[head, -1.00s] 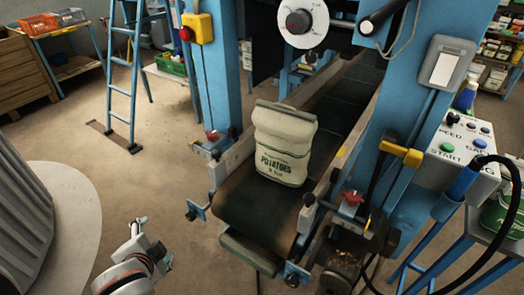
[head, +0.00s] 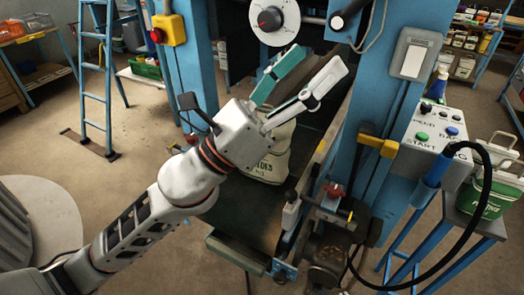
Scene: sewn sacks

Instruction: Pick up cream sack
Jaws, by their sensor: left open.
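The cream sack (head: 268,168) with green lettering stands on the dark conveyor belt (head: 243,222) under the blue machine frame. My left gripper (head: 308,62) is open, its two fingers spread and pointing up and to the right in the picture. The gripper's body and fingers lie in front of the sack's upper part and hide most of it. I see no sign that the fingers hold the sack. How far apart gripper and sack are, I cannot tell. My right gripper is not in view.
Blue machine posts (head: 187,65) flank the belt.

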